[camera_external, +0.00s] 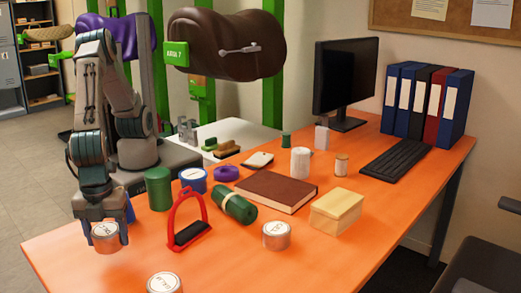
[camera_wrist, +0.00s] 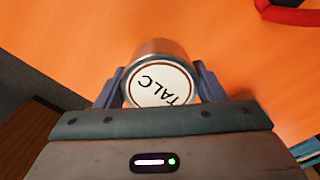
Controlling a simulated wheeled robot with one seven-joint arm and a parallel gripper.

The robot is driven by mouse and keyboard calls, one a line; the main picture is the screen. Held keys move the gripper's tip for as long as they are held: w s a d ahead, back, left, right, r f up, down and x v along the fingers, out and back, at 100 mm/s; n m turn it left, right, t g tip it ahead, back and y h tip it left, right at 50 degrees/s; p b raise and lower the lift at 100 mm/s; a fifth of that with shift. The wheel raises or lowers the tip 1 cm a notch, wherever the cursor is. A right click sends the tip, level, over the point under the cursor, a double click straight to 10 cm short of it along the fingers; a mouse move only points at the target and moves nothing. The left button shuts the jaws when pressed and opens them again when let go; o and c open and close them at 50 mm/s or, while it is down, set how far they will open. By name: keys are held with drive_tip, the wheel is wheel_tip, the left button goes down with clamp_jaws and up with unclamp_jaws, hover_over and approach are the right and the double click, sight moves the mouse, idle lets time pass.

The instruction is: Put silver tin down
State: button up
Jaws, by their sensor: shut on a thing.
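The silver tin (camera_external: 106,238) is a short round can with a white lid, held at the near left part of the orange table. In the wrist view its lid (camera_wrist: 158,84) reads TALC. My gripper (camera_external: 107,235) is shut on it, with one blue finger on each side; the gripper also shows in the wrist view (camera_wrist: 159,85). I cannot tell whether the tin's base touches the table. Two similar silver tins stand on the table, one at the front edge (camera_external: 164,283) and one (camera_external: 276,236) further right.
A red stirrup (camera_external: 187,222) stands right of my gripper, with a green can (camera_external: 158,188) behind it. A green roll (camera_external: 234,205), brown book (camera_external: 276,190) and wooden box (camera_external: 336,210) lie further right. The orange table (camera_external: 90,275) is bare in front of my gripper.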

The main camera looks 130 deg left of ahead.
drive_tip(key=s+d+r, duration=0.5)
drive_tip(key=s+r, duration=0.1)
drive_tip(key=s, duration=0.4)
drive_tip(key=w+a+r+n+p, duration=0.3)
drive_tip(key=w+a+n, duration=0.3)
drive_tip(key=w+a, duration=0.55)
drive_tip(key=w+a+r+n+p, duration=0.3)
drive_tip(key=w+a+n, duration=0.2)
drive_tip(key=w+a, duration=0.7)
drive_tip(key=n+p, duration=0.6)
drive_tip(key=n, duration=0.1)
hover_over(322, 201)
wheel_tip(322, 201, down, 5)
drive_tip(key=shift+d+f, duration=0.1)
drive_tip(key=shift+f, duration=0.05)
drive_tip(key=shift+a+f, duration=0.2)
drive_tip(key=shift+f, duration=0.1)
drive_tip(key=shift+f+p, duration=0.5)
drive_tip(key=shift+f, duration=1.4)
